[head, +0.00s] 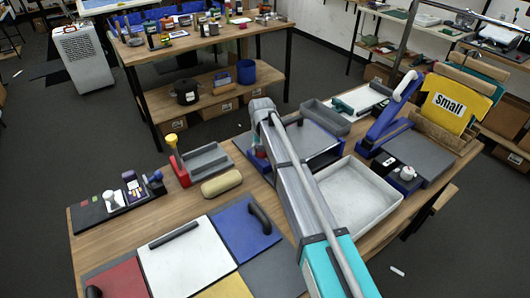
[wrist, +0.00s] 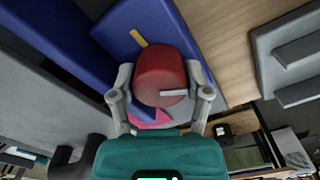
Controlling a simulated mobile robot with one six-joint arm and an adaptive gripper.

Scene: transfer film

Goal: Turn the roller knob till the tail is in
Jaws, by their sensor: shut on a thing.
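The red roller knob (wrist: 160,75) fills the space between the fingers of my gripper (wrist: 160,98) in the wrist view. My gripper is shut on it, one finger on each side. A white pointer bar on the knob points right. A yellow mark (wrist: 139,38) sits on the blue housing (wrist: 115,40) beside the knob, and the pointer is turned away from it. A pink piece (wrist: 152,119) shows below the knob; I cannot tell whether it is the film tail. In the head view my arm covers much of the blue device with a grey bed (head: 312,142).
A pale tray (head: 357,195) lies right of my arm. A tan roll (head: 221,183), a grey stepped block (head: 205,160) and a red stand with a yellow top (head: 176,160) stand to the left. Coloured panels (head: 187,250) cover the table's front. A blue-armed press (head: 390,115) stands further right.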

